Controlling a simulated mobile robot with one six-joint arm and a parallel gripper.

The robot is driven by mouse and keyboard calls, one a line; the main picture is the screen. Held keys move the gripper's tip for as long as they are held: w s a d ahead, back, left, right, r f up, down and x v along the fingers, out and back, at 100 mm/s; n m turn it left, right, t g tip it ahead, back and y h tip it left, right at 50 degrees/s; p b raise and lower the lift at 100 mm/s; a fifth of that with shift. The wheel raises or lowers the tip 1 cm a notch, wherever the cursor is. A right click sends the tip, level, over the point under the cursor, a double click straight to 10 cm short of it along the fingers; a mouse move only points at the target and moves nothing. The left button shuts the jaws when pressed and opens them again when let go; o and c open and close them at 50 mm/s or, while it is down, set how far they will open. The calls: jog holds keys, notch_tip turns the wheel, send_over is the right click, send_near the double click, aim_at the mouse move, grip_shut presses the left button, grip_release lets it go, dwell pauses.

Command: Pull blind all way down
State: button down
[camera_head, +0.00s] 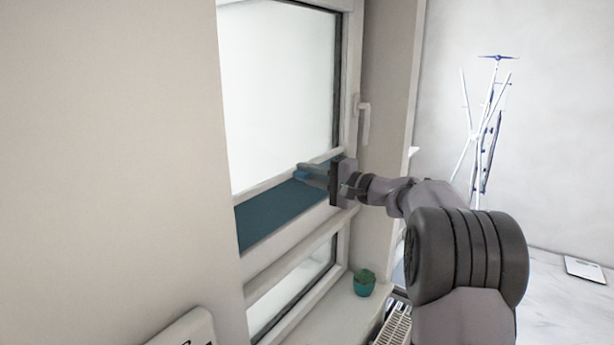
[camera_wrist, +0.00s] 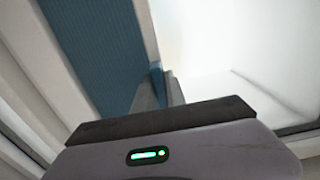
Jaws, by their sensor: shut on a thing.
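The blind (camera_head: 275,212) is a teal-blue band across the lower part of the upper window pane. Bright white pane shows above it, up to the top of the picture. In the wrist view the blind's ribbed fabric (camera_wrist: 95,45) fills the upper left. A small blue tab (camera_wrist: 156,72) stands at its edge. My gripper (camera_head: 308,173) reaches in from the right at the blind's upper right edge. Its fingers, also in the wrist view (camera_wrist: 160,88), are shut on the blue tab of the blind. The fingers partly hide the tab.
A window handle (camera_head: 364,118) sits on the frame just above my wrist. A potted cactus (camera_head: 364,286) stands on the sill below, with a radiator (camera_head: 396,326) beside it. A coat stand (camera_head: 486,125) and a flat scale (camera_head: 590,271) are away at the right.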

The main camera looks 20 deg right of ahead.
notch_tip(320, 180, down, 8)
jog(key=b, duration=0.6)
jog(key=shift+r, duration=0.25)
jog(key=c, duration=1.4)
grip_release()
jog(key=shift+c, duration=0.2)
jog(key=v, duration=1.7)
jog(key=shift+s, duration=0.2)
jog(key=shift+d, duration=0.15)
